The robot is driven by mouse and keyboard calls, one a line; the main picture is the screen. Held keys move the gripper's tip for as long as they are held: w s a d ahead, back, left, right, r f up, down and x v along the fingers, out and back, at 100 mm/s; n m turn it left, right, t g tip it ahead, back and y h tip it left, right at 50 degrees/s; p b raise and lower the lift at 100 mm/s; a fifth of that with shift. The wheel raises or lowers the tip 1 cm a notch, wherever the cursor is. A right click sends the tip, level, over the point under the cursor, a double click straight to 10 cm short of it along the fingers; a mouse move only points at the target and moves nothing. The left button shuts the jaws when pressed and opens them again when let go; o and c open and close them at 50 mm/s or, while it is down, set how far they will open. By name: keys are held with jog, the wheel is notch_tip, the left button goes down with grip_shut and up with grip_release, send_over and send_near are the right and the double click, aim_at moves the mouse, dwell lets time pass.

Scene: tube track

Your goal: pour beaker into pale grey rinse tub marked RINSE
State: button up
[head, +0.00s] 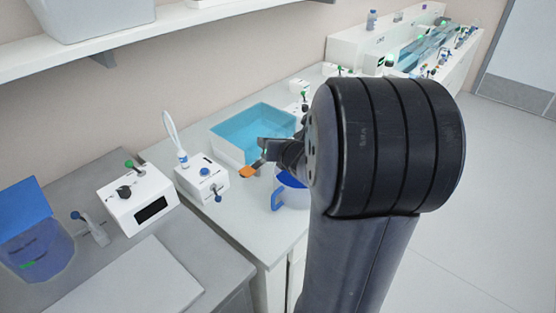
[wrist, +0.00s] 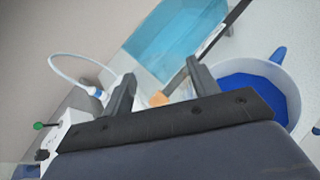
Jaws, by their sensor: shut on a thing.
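My gripper (head: 266,152) is left of my dark wrist in the head view, and its two fingers (wrist: 160,72) stand apart in the wrist view. They are shut on the beaker, seen mainly as a small orange patch (head: 248,172), which also shows between the fingers in the wrist view (wrist: 158,99). Its clear walls are hard to make out. A pale grey round tub (head: 297,201) with a blue inside and blue handles stands on the counter below my gripper, partly hidden by my arm. It shows at right in the wrist view (wrist: 289,76). No RINSE mark is readable.
A rectangular tank of teal water (head: 232,153) stands behind my gripper. White devices (head: 203,184) (head: 140,200) with knobs, and a wash bottle (head: 182,157), are to the left. A shelf (head: 130,40) overhangs the back. The counter front (head: 262,232) is mostly clear.

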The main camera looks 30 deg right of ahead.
jog(key=shift+w+a+f+n+h+b, duration=0.1)
jog(key=shift+a+n+h+b, duration=0.3)
jog(key=shift+b, duration=0.75)
jog(key=shift+w+a+f+n+h+b, duration=0.15)
jog(key=shift+a+n+b, duration=0.35)
jog(key=shift+b, duration=0.65)
jog(key=shift+r, duration=0.25)
